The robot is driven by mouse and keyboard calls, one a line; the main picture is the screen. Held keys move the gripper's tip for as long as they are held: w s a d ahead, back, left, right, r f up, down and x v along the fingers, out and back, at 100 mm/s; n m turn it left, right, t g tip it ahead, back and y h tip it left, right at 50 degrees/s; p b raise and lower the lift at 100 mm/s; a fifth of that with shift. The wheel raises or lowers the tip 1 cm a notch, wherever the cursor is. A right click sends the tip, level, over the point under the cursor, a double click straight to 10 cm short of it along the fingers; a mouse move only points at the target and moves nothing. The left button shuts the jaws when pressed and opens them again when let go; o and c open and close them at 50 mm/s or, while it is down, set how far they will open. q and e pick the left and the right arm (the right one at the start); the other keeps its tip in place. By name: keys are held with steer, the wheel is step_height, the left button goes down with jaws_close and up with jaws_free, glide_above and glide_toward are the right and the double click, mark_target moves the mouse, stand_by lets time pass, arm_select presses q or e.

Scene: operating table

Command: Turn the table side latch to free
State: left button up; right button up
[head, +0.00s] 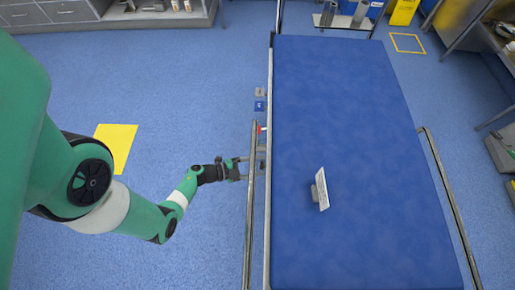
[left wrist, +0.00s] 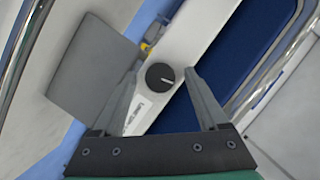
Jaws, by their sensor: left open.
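The side latch shows in the left wrist view as a round black knob (left wrist: 160,76) with a white pointer line, on a pale plate (left wrist: 181,33) with small printed text beside it. I cannot read the text clearly. My left gripper (left wrist: 163,72) is open, its two fingers on either side of the knob in that view; I cannot tell whether they touch it. In the head view my left gripper (head: 250,168) is at the table's left side, by the side rail, and the knob cannot be made out there. My right gripper is not in view.
The blue operating table (head: 345,90) has a metal side rail (head: 251,205) on its left and another (head: 450,195) on its right. A small white panel (head: 322,189) stands on the tabletop. The floor left of the table is clear around a yellow square (head: 117,145).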

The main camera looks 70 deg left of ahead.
arm_select(q)
jaws_close()
stand_by(0.4)
steer(key=shift+w+a+n+g+h+p, duration=0.15)
steer(key=shift+n+g+h+p, duration=0.55)
steer(key=shift+n, duration=0.95)
steer(key=shift+a+n+g+h+p, duration=0.1)
steer(key=shift+n+g+h+p, duration=0.2)
steer(key=shift+n+h+p, duration=0.9)
steer(key=shift+w+a+n+g+h+p, duration=0.15)
steer(key=shift+n+g+h+p, duration=0.3)
steer(key=shift+n+h, duration=1.25)
steer(key=shift+s+r+n+b, duration=0.1)
steer(key=shift+n+b, duration=0.3)
steer(key=shift+n, duration=0.35)
